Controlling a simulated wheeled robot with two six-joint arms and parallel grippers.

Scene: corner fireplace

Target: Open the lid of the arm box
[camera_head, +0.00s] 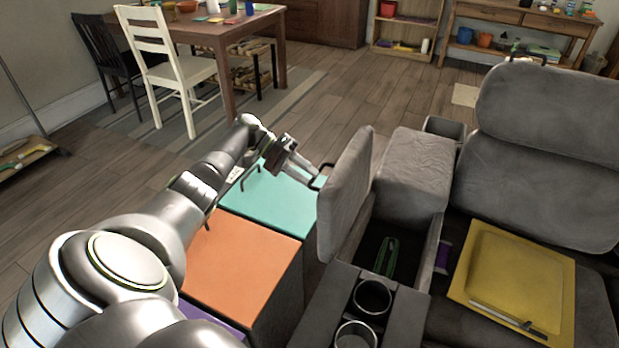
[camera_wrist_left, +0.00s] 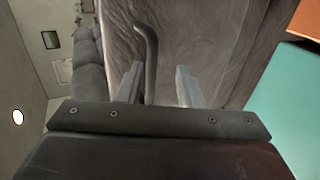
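The arm box (camera_head: 433,262) is a dark compartment in the grey sofa. Its padded grey lid (camera_head: 346,190) stands raised, nearly upright, at the left side of the opening. A dark bar handle (camera_head: 322,174) is on the lid's outer face. My left gripper (camera_head: 311,172) is at this handle, on the lid's left side. In the left wrist view, my left gripper (camera_wrist_left: 159,78) is open, its two fingers apart. The handle (camera_wrist_left: 150,50) runs down between them, nearer the left finger; contact is unclear. My right gripper is not in view.
A green item (camera_head: 387,257) lies inside the box. Cup holders (camera_head: 372,297) are in front of it. A yellow tray (camera_head: 515,280) rests on the seat at right. Teal (camera_head: 270,196) and orange (camera_head: 240,262) blocks stand under my left arm. Open floor lies behind.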

